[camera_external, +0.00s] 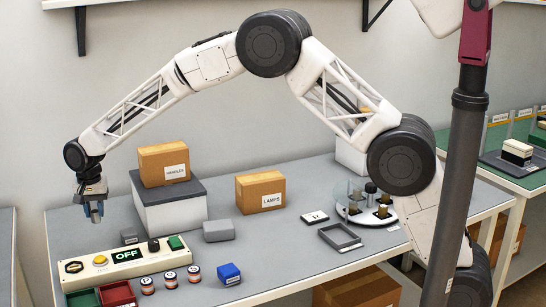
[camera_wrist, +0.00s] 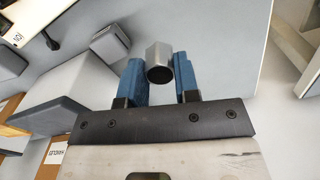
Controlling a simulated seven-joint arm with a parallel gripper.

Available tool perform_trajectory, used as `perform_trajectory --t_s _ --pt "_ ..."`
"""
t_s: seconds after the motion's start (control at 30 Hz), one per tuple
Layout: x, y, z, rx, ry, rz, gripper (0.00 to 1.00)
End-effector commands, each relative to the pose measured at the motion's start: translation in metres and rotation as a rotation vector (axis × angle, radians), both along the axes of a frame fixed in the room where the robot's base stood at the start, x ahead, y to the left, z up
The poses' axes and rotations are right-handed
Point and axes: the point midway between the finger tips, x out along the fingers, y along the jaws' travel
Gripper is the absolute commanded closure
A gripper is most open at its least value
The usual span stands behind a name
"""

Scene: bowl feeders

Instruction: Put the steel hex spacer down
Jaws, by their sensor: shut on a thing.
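The steel hex spacer (camera_wrist: 159,57) is a short, shiny grey piece with a dark round opening at its near end. It sits between the two blue fingers of my gripper (camera_wrist: 159,78) in the wrist view, and the gripper is shut on it. In the external view my gripper (camera_external: 94,214) points down over the left part of the grey table, behind the control panel. The spacer is too small to make out there, and I cannot tell its exact height above the table.
The control panel (camera_external: 128,257) with an OFF display stands in front. A white block with a grey top (camera_external: 170,217) carries a HANDLES box (camera_external: 165,164) to the right.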

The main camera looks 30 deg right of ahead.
Motion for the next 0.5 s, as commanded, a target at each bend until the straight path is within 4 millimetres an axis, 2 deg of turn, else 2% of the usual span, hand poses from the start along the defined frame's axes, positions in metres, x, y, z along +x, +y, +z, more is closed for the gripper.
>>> perform_trajectory --t_s 0.3,0.5 --pt "0.000 0.000 -0.042 -0.001 0.001 0.000 0.97" --pt "0.000 0.000 -0.056 0.000 0.000 0.000 0.97"
